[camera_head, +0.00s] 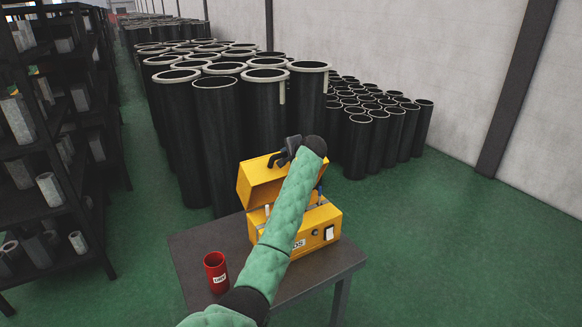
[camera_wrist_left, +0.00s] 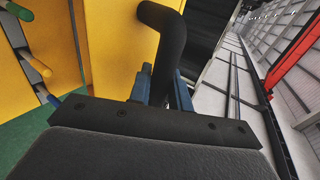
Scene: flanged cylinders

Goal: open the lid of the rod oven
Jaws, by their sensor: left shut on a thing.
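The yellow rod oven (camera_head: 318,238) stands on a dark table. My left gripper (camera_head: 291,152) is at the upper right edge of the lid. In the left wrist view its blue fingers (camera_wrist_left: 164,86) are shut on the black bent lid handle (camera_wrist_left: 165,35), beside the yellow lid (camera_wrist_left: 118,45). My left arm hides much of the oven's opening. My right gripper is not in view.
A red cup (camera_head: 215,273) stands at the left on the table (camera_head: 190,247). Tall black flanged cylinders (camera_head: 220,125) stand close behind the oven. Dark shelves (camera_head: 75,195) are at the left. The green floor (camera_head: 440,260) is clear at the right. Rod ends (camera_wrist_left: 35,60) show beside the lid.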

